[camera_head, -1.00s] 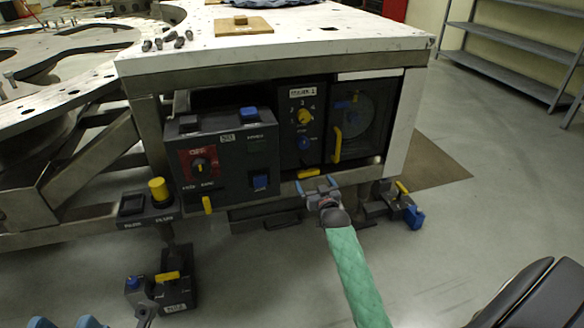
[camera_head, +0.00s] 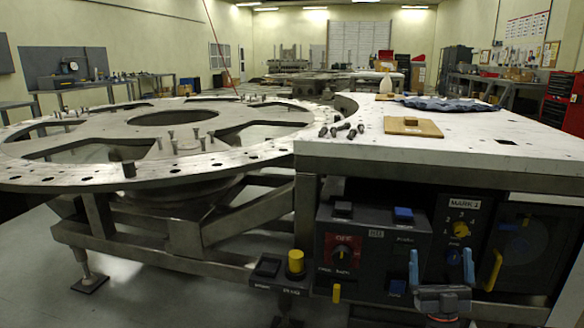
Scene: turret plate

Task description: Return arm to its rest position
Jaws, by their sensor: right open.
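My right gripper (camera_head: 441,268) is at the bottom right of the head view. Its two blue fingertips point up and stand apart, with nothing between them. It shows in front of the control panel (camera_head: 372,248) under the white table, overlapping the panel's right part and the lower part of the MARK:1 unit (camera_head: 459,215). I cannot tell whether it touches them. The arm behind it is cut off by the bottom edge. My left gripper is out of the picture.
A yellow plug knob (camera_head: 296,262) stands left of the panel.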

